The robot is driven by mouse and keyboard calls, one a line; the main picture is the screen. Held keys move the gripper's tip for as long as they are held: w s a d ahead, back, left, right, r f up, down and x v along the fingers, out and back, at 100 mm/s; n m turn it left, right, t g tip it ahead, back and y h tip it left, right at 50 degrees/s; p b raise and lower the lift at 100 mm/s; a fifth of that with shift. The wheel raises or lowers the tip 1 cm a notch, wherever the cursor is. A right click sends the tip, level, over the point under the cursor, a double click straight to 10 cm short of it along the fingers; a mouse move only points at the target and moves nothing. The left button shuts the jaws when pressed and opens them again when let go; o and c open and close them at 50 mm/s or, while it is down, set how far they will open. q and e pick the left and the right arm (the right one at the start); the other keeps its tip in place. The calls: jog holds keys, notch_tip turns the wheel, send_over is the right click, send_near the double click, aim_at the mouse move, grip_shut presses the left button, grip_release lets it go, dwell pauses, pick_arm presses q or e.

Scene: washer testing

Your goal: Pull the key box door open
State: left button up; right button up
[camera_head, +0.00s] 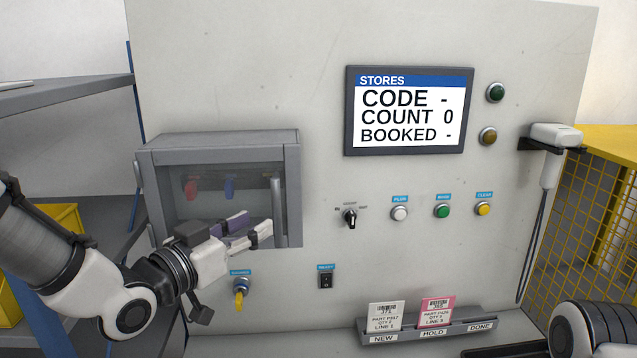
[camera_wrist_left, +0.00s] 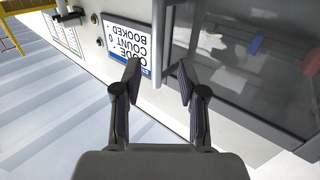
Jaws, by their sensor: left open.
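The key box (camera_head: 218,142) is a grey metal cabinet on the left of the panel. Its see-through door (camera_head: 205,210) looks shut, with a red tag and a blue tag behind it. An upright bar handle (camera_head: 277,205) is at the door's right side; it also shows in the left wrist view (camera_wrist_left: 192,42). My left gripper (camera_head: 255,226) is open and empty in front of the door's lower right part, its fingers pointing toward the handle. Contact cannot be told.
A yellow key (camera_head: 239,300) hangs in a switch below the box. A card rack (camera_head: 432,335) projects at the bottom. A shelf (camera_head: 65,92) stands left.

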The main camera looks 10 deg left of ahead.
aim_at(273, 209)
pick_arm(q)
jog(key=w, duration=0.1)
jog(key=w+d+r+p, duration=0.1)
jog(key=w+p, duration=0.1)
jog(key=shift+d+r, duration=0.3)
jog(key=shift+d, duration=0.05)
jog(key=x, duration=0.2)
jog(key=f+p+x, duration=0.1)
jog(key=x, duration=0.1)
jog(key=shift+s+a, duration=0.15)
jog(key=shift+a, duration=0.05)
jog(key=shift+s+r, duration=0.15)
jog(key=shift+s, duration=0.15)
grip_shut()
pick_arm(e)
jog(key=r, duration=0.3)
jog(key=shift+s+a+r, duration=0.1)
jog(key=shift+s+r, duration=0.1)
jog(key=shift+s, duration=0.2)
